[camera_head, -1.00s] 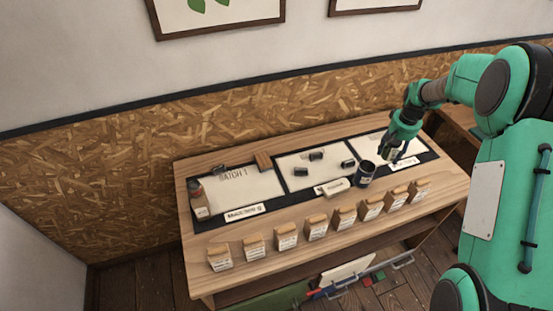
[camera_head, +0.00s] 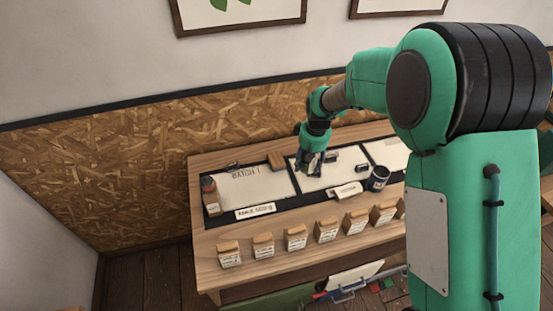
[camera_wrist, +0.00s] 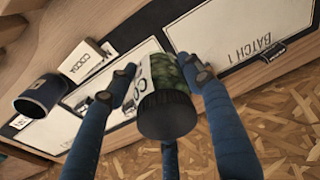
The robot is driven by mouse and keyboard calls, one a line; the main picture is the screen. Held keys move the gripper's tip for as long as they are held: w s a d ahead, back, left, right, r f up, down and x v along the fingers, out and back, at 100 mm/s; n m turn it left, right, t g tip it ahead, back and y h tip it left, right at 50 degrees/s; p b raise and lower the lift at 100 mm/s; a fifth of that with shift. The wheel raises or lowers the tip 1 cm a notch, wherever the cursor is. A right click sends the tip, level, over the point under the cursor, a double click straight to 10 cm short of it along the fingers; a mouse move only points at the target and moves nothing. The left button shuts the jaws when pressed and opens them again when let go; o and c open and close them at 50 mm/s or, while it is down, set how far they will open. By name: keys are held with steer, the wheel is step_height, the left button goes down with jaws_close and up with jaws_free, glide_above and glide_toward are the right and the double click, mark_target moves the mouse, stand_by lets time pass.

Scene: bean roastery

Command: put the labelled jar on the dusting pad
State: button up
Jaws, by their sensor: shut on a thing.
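My gripper (camera_wrist: 160,80) is shut on a jar (camera_wrist: 168,112) with a black lid, a dark green speckled side and a white label starting "CO". In the head view my gripper (camera_head: 312,164) hangs over the left part of the middle white pad (camera_head: 325,183). The jar is mostly hidden there, and its height over the pad is unclear. A card reading "COCOA" (camera_wrist: 85,57) lies at this pad's front edge. No "dusting" wording is legible. The left pad (camera_head: 255,190) reads "BATCH 1"; a third pad (camera_head: 388,153) lies right.
Small dark pieces (camera_head: 361,168) lie on the middle pad. A dark blue labelled cup (camera_head: 378,178) stands at its front right. Several labelled bags (camera_head: 296,238) line the bench front.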

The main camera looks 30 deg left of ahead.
steer(key=s+a+n, duration=0.2)
steer(key=s+a, duration=0.3)
steer(key=s, duration=0.1)
step_height(320, 180, down, 6)
stand_by(0.4)
glide_above(278, 162)
steer(key=shift+d+f, duration=0.2)
steer(key=shift+f, duration=0.55)
stand_by(0.3)
steer(key=shift+f, duration=1.75)
steer(key=shift+f+b, duration=0.15)
steer(key=shift+b, duration=0.15)
